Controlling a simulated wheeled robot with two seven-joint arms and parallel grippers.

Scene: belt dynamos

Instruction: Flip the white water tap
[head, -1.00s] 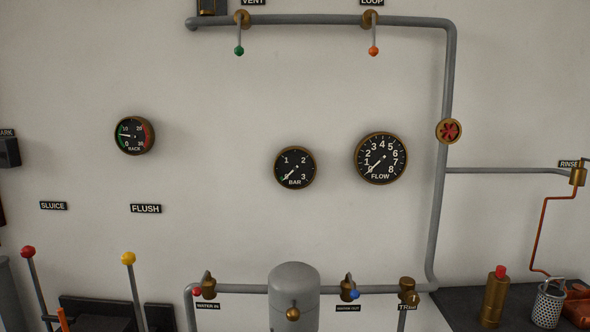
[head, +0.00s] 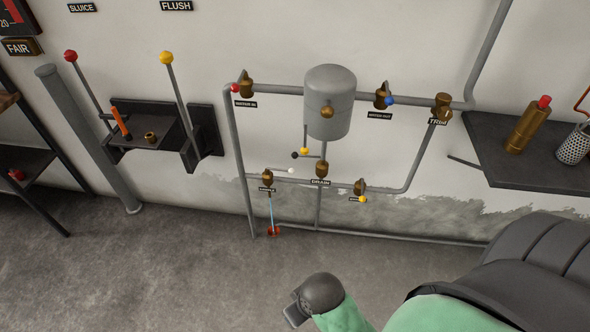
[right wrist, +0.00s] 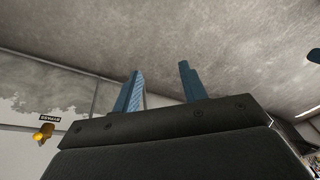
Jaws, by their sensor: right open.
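The white water tap is a small brass valve (head: 267,178) low on the wall pipes, left of the DRAIN valve in the head view. Its lever points right and ends in a white knob (head: 291,170). My right arm comes in from the lower right of the head view, below and right of the tap and apart from it. My right gripper (right wrist: 158,88) shows in the right wrist view with its two blue fingers apart and nothing between them. The white knob is not seen in that view. My left gripper is not in view.
The DRAIN valve (head: 321,170) and a yellow-knobbed valve (head: 360,187) stand right of the tap. A grey tank (head: 330,100) hangs above. A thin blue stream drops under the tap to a red piece (head: 273,230). A dark shelf (head: 530,160) is at right. The floor in front is clear.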

